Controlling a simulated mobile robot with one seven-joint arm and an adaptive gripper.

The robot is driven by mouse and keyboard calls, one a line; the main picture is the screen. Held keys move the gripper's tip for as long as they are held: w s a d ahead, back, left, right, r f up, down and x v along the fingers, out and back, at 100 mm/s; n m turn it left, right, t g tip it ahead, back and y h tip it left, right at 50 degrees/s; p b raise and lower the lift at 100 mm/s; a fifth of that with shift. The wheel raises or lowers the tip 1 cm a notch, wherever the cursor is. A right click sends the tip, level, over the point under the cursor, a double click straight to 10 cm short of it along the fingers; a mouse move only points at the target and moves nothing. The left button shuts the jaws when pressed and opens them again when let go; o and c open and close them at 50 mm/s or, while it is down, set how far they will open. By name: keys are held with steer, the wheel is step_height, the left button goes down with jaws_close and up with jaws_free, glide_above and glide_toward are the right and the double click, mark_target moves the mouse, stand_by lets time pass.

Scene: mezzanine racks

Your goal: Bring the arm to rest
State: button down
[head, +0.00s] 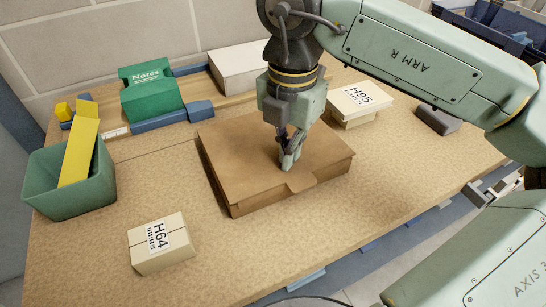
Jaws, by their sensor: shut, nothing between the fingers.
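My gripper (288,160) points down over the brown flat carton (238,160) in the middle of the table. Its fingers are shut with nothing between them. The fingertips are at or just above the carton's lid, near its front flap; I cannot tell whether they touch. The carton's lid is down. My arm reaches in from the upper right of the head view.
On the tabletop (90,255) stand a cream box marked H64 (150,258), a box marked H95 (345,103), and a green bin (60,205) holding a yellow piece (80,150). Behind are a green Notes box (152,100) and a white box (240,68). The front left is mostly clear.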

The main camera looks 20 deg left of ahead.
steer(key=shift+f+b, duration=0.45)
steer(key=shift+f, duration=0.15)
stand_by(0.3)
step_height(320, 180, up, 11)
steer(key=p, duration=0.7)
steer(key=shift+r, duration=0.2)
